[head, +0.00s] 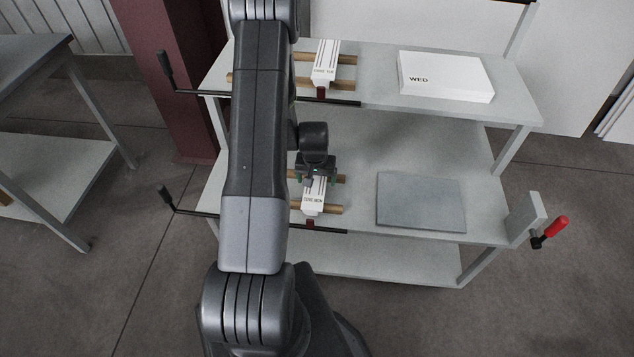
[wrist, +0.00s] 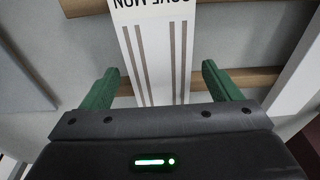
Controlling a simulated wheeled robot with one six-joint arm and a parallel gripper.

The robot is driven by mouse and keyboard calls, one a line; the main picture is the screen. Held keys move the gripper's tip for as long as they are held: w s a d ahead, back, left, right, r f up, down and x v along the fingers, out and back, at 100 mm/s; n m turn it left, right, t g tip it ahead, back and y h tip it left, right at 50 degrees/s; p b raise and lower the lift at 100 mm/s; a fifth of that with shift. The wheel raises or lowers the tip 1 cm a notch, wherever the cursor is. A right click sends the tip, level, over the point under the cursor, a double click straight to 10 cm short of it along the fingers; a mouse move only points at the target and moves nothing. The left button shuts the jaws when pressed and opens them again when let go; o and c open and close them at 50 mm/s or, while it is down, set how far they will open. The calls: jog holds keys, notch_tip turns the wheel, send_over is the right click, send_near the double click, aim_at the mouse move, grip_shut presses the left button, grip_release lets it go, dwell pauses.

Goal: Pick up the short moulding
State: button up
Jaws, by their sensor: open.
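A short white moulding with dark stripes (head: 314,196) and a label reading "COVE MON" lies across two wooden strips on the near bench. In the wrist view the moulding (wrist: 152,45) runs up between my fingers, its label upside down at the top edge. My gripper (head: 312,179) is at the far end of this moulding. In the wrist view my gripper (wrist: 160,82) is open, a green finger on each side of the moulding with gaps between. Its height over the strips is hard to tell. A similar white moulding (head: 325,58) lies on the far bench, its label too small to read surely.
A white block marked "WED" (head: 446,76) is on the far bench. A grey plate (head: 420,201) lies right of the near moulding. Wooden strips (head: 333,209) support the moulding. A red-handled clamp (head: 551,232) is at the near bench's right end. Dark-handled rods stick out left.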

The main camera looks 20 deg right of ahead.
aim_at(316, 180)
jog(key=c, duration=1.4)
jog(key=shift+o, duration=0.2)
jog(key=shift+r, duration=0.1)
notch_tip(316, 180, up, 10)
jog(key=shift+b, duration=0.4)
jog(key=o, duration=0.6)
jog(key=c, duration=0.6)
jog(key=shift+w, duration=0.1)
